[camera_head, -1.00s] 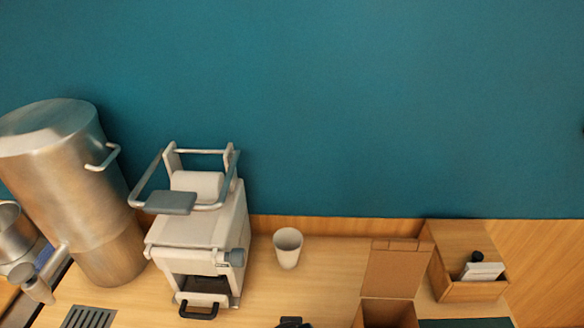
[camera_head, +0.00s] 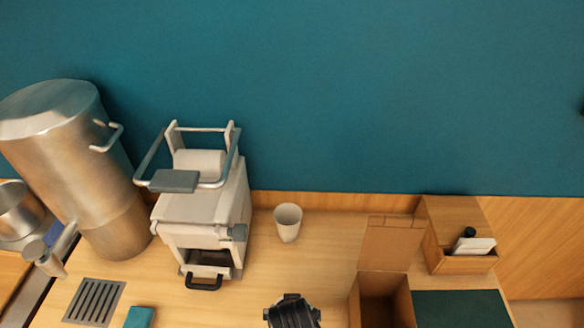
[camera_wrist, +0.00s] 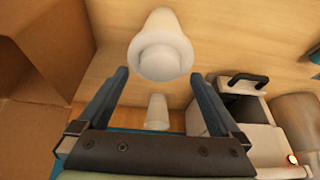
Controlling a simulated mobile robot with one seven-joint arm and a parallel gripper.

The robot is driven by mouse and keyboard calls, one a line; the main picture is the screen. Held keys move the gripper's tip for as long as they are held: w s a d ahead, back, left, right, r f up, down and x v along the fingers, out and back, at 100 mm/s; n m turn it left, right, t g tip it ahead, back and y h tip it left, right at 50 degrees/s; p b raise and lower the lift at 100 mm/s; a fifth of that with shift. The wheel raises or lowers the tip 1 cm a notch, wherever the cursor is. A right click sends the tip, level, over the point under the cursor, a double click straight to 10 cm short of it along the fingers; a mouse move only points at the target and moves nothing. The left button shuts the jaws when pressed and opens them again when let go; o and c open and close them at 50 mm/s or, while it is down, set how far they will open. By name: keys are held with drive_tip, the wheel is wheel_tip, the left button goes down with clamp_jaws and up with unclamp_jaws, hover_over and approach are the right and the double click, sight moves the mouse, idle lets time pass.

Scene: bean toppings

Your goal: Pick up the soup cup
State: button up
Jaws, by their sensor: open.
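A white tapered cup (camera_head: 288,222) stands upright on the wooden counter near the back wall, right of the machine. A small white cup shape also shows between my fingers in the wrist view (camera_wrist: 157,112). A larger white cup-like object (camera_wrist: 165,48) with a round raised end lies just beyond my fingertips there; I cannot tell which is the soup cup. My gripper (camera_wrist: 160,76) is open and empty, its blue-grey fingers spread apart. In the head view, only the dark top of my wrist shows at the bottom edge, in front of the standing cup.
A white machine (camera_head: 203,215) with a black handle stands left of the cup. A large metal urn (camera_head: 65,160) is further left. An open cardboard box (camera_head: 390,243) and a wooden holder (camera_head: 465,262) are on the right. A drain grate (camera_head: 93,302) lies front left.

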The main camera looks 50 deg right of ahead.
drive_tip(key=shift+x, duration=1.1)
drive_tip(key=c, duration=1)
